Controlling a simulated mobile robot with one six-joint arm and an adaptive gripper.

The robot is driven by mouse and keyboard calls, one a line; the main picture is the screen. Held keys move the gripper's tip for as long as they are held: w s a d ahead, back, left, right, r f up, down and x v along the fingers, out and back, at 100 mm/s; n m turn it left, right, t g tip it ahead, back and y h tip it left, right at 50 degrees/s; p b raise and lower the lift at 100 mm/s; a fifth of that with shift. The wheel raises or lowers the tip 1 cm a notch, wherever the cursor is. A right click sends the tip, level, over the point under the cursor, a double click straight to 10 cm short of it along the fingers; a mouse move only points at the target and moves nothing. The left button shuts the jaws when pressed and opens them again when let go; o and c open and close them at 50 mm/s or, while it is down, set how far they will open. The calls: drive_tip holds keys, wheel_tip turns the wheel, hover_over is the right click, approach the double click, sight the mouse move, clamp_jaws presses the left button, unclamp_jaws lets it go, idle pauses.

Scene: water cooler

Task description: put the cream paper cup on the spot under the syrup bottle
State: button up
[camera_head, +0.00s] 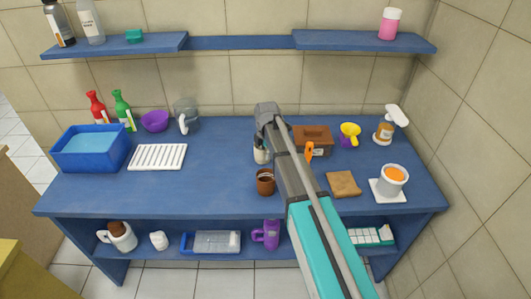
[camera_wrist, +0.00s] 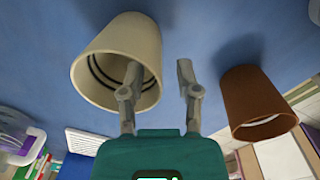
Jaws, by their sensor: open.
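The cream paper cup (camera_wrist: 112,40) is at the upper left of the wrist view, its open mouth facing the camera. In the head view the cup (camera_head: 261,156) stands on the blue counter, partly hidden by my arm. My gripper (camera_wrist: 158,68) is open. Its left finger overlaps the cup's mouth; I cannot tell whether it is inside or in front. The right finger is outside the cup, with blue surface beyond it.
A brown cup (camera_head: 265,183) stands just in front of the cream cup; it also shows right of my gripper in the wrist view (camera_wrist: 253,97).

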wheel_tip(320, 180, up, 12)
drive_tip(key=p, duration=1.1)
drive_tip(key=shift+s+f, duration=0.25)
drive_tip(key=shift+d, duration=0.1)
